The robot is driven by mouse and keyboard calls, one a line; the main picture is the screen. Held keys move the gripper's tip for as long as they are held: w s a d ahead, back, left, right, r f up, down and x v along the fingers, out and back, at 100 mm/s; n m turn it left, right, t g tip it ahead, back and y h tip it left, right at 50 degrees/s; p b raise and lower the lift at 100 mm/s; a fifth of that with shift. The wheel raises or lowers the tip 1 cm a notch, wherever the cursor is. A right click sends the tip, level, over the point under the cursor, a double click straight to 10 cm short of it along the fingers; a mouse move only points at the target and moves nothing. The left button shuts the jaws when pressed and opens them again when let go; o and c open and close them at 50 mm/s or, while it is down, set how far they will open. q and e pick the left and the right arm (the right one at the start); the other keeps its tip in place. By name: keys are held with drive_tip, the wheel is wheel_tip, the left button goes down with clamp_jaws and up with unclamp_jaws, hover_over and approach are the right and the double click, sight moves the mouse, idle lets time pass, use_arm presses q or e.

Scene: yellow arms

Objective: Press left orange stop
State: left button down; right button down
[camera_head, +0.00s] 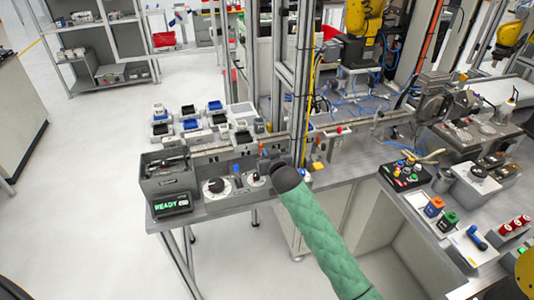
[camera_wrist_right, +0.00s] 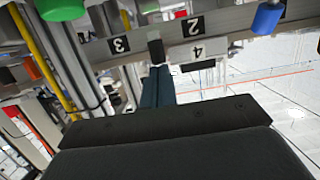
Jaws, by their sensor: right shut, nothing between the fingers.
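A small orange-yellow button (camera_head: 317,165) shows on the bench just right of my right gripper in the head view. A larger orange block-shaped control (camera_head: 434,207) stands on a white base on the right-hand bench. My right gripper (camera_head: 266,164) is at the end of the green-sleeved arm, over the front of the left bench, close to the dials. Its fingers are shut and empty; they also show in the wrist view (camera_wrist_right: 157,80), pointing toward the numbered rail. My left gripper is not in view.
A dial box (camera_head: 214,188), a blue knob (camera_head: 237,170) and a grey bin (camera_head: 167,180) stand left of my right gripper. A READY display (camera_head: 171,204) is at the bench's left end. A vertical post (camera_head: 301,90) rises behind the gripper. A green control (camera_head: 447,221) stands beside the orange block.

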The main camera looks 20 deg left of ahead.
drive_tip(key=shift+f, duration=0.7)
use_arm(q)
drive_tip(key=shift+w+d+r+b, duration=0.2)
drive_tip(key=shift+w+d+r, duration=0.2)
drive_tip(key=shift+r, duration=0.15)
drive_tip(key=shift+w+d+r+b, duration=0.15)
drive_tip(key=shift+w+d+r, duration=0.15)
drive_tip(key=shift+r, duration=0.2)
use_arm(e)
drive_tip(key=shift+f, duration=0.5)
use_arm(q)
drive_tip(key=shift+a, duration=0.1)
